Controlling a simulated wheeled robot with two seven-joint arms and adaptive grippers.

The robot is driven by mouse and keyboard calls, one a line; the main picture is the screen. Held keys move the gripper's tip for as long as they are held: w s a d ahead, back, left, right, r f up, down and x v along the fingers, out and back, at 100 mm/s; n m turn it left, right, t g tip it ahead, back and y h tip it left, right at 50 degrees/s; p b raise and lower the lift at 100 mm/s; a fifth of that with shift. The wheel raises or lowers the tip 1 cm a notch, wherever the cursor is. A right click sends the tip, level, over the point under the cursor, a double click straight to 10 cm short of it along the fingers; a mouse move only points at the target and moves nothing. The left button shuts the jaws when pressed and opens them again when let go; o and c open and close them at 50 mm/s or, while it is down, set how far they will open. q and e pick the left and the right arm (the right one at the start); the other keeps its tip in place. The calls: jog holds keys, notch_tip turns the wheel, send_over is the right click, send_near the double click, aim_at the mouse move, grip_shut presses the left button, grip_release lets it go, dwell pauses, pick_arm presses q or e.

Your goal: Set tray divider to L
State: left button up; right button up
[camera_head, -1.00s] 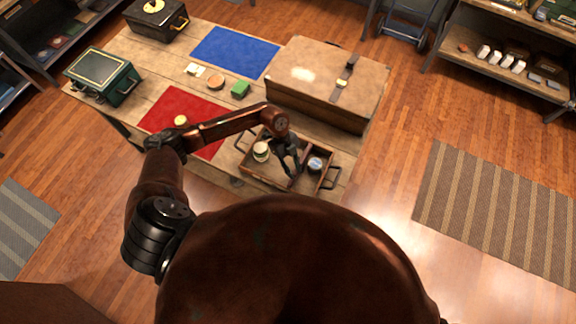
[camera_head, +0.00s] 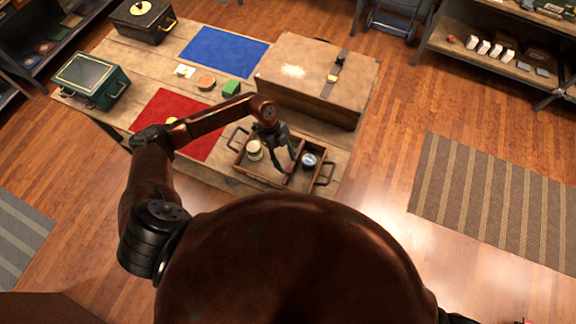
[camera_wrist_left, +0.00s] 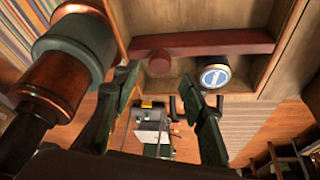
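The wooden tray (camera_head: 259,178) sits at the table's front edge, with a dark handle at each end. Its divider (camera_wrist_left: 230,43) is a red-brown bar with a round knob (camera_wrist_left: 158,62). A pale round jar (camera_head: 254,151) stands in the left compartment and a blue-lidded tin (camera_head: 309,160) in the right one. My left gripper (camera_head: 284,158) points down over the tray's middle. In the left wrist view its fingers (camera_wrist_left: 159,75) are apart, one on each side of the knob; contact cannot be told. No L mark is readable. My right gripper is not in view.
A large brown case (camera_head: 318,80) stands right behind the tray.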

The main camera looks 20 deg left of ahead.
pick_arm(q)
jog(key=v, duration=0.8)
jog(key=shift+r, duration=0.15)
jog(key=shift+a, duration=0.1)
